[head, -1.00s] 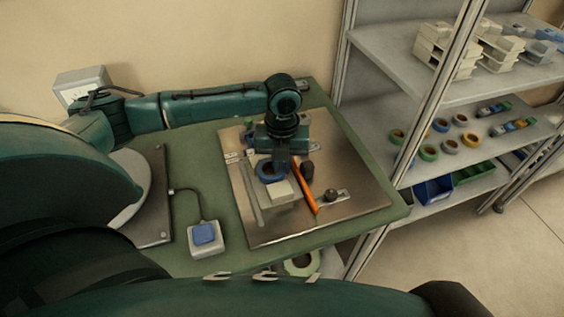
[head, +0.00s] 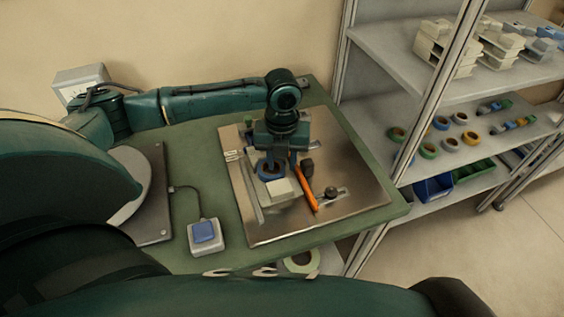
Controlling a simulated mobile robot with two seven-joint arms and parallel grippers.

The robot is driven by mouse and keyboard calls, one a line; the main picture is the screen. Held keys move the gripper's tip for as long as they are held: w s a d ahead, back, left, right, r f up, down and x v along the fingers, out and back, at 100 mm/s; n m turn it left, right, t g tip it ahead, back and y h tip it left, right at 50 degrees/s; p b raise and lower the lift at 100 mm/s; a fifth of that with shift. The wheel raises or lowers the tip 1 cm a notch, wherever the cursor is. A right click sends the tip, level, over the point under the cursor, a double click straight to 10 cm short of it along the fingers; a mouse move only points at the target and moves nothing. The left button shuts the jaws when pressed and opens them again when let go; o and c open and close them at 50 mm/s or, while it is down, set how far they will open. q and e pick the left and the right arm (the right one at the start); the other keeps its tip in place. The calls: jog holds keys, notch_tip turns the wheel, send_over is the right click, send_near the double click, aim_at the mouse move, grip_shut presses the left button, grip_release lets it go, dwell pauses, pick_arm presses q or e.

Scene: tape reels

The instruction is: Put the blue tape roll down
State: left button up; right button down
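The blue tape roll (head: 262,175) lies at the metal plate (head: 350,205) on the green table, just behind a pale block. My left gripper (head: 279,164) is right above and around the roll. Its two fingers stand apart, one at each side, and look open. The roll appears to rest on the surface, though the fingers hide part of its far side. My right gripper is not in view.
On the plate are a pale block (head: 283,190), an orange-handled tool (head: 307,190) and a dark knob (head: 331,193). A blue-button box (head: 203,234) sits front left. Shelves (head: 430,155) with several tape rolls stand right. The plate's front right is clear.

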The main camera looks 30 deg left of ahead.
aim_at(282, 167)
pick_arm(q)
notch_tip(282, 167, up, 12)
jog(key=shift+f, duration=0.15)
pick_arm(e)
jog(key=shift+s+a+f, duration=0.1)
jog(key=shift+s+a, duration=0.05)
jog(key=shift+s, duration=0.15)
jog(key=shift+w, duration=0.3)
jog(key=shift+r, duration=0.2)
